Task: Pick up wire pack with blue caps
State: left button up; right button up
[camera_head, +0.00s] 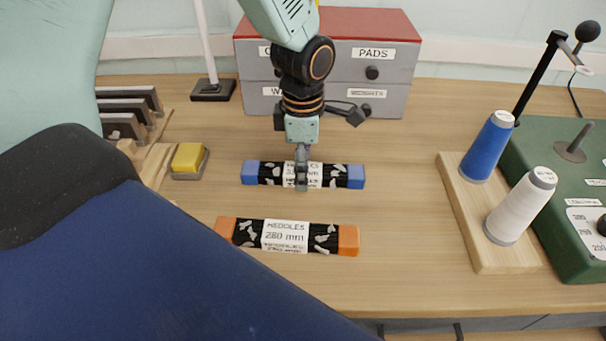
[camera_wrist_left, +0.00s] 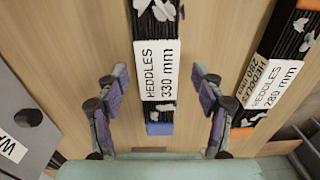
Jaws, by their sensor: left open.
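The wire pack with blue caps (camera_head: 266,174) lies flat on the wooden table in the head view, with a white label over black wires. It also shows in the left wrist view (camera_wrist_left: 157,65), labelled HEDDLES 330 mm, with one blue cap in sight. My left gripper (camera_head: 301,183) is over the middle of this pack and hides part of its label. In the left wrist view the fingers of my left gripper (camera_wrist_left: 159,78) are spread, one on each side of the pack, with gaps between. My right gripper is not in view.
A similar pack with orange caps (camera_head: 286,236), labelled 280 mm, lies nearer. Behind stands a grey drawer box (camera_head: 340,75) with a red top. A yellow block (camera_head: 187,158) is at left. Blue (camera_head: 486,148) and white (camera_head: 520,208) thread cones stand on a board at right.

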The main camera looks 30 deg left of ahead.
pick_arm(q)
jog(key=shift+w+a+f, duration=0.1)
jog(key=shift+a+f, duration=0.1)
jog(key=shift+f, duration=0.5)
jog(key=shift+d+r, duration=0.25)
jog(key=shift+d, duration=0.1)
jog(key=shift+c, duration=0.5)
jog(key=shift+a+f, duration=0.15)
jog(key=shift+a, duration=0.15)
jog(key=c, duration=0.4)
jog(key=shift+d, duration=0.2)
jog(key=c, duration=0.7)
jog(key=shift+w+a, duration=0.1)
jog(key=shift+a, duration=0.05)
grip_shut()
